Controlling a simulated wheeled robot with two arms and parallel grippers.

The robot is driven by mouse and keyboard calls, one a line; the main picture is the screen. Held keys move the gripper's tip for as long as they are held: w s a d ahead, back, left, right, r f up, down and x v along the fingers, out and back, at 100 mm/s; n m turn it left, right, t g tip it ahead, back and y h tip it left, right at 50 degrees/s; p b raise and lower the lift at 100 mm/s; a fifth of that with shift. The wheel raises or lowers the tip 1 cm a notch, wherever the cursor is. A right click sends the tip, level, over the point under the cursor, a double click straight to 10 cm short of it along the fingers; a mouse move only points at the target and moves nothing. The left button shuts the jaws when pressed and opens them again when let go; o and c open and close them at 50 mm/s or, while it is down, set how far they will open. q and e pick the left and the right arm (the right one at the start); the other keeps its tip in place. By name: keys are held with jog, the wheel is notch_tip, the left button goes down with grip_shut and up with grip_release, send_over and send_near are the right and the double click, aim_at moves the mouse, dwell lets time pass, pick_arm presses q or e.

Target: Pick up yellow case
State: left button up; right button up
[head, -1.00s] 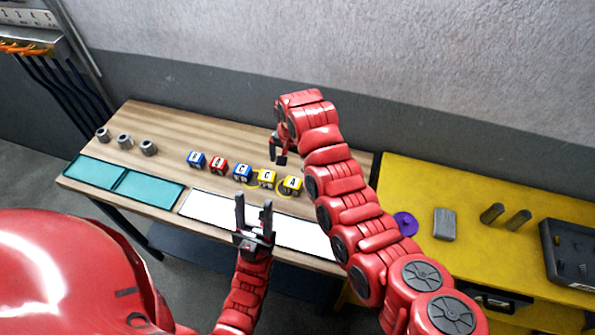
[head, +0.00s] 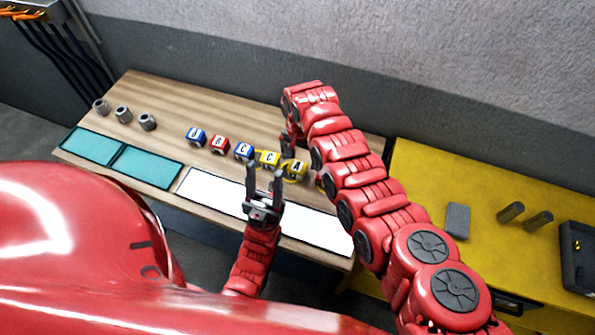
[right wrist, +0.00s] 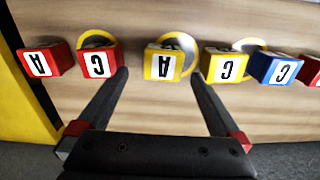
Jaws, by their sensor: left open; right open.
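Two yellow lettered cubes stand in a row on the wooden table: one marked A (head: 295,169) and one marked C (head: 268,158). In the right wrist view the yellow A cube (right wrist: 163,64) is just beyond and between my open right fingertips (right wrist: 160,75), not gripped. The yellow C cube (right wrist: 224,65) is outside the finger on the right. In the head view my right gripper (head: 289,144) is partly hidden by its arm, close behind the yellow A cube. My left gripper (head: 265,171) is open and empty, in front of the yellow C cube.
Blue (head: 196,136) and red (head: 219,144) cubes continue the row; a red C cube (right wrist: 97,65) flanks the A cube. A white mat (head: 215,189), teal trays (head: 147,167) and grey cylinders (head: 123,114) share the table. A yellow bench (head: 425,180) stands right.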

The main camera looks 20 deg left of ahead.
aim_at(298, 165)
jog(key=shift+s+f, duration=0.15)
jog(key=shift+f, duration=0.1)
jog(key=f+b, duration=0.3)
jog(key=f, duration=0.2)
jog(key=shift+a+b, duration=0.2)
jog(key=shift+b, duration=0.2)
jog(key=shift+r, duration=0.15)
jog(key=shift+c, duration=0.3)
jog(key=shift+s+r, duration=0.1)
jog(key=shift+c, duration=1.3)
jog(key=c, duration=1.2)
jog(key=shift+c, duration=0.2)
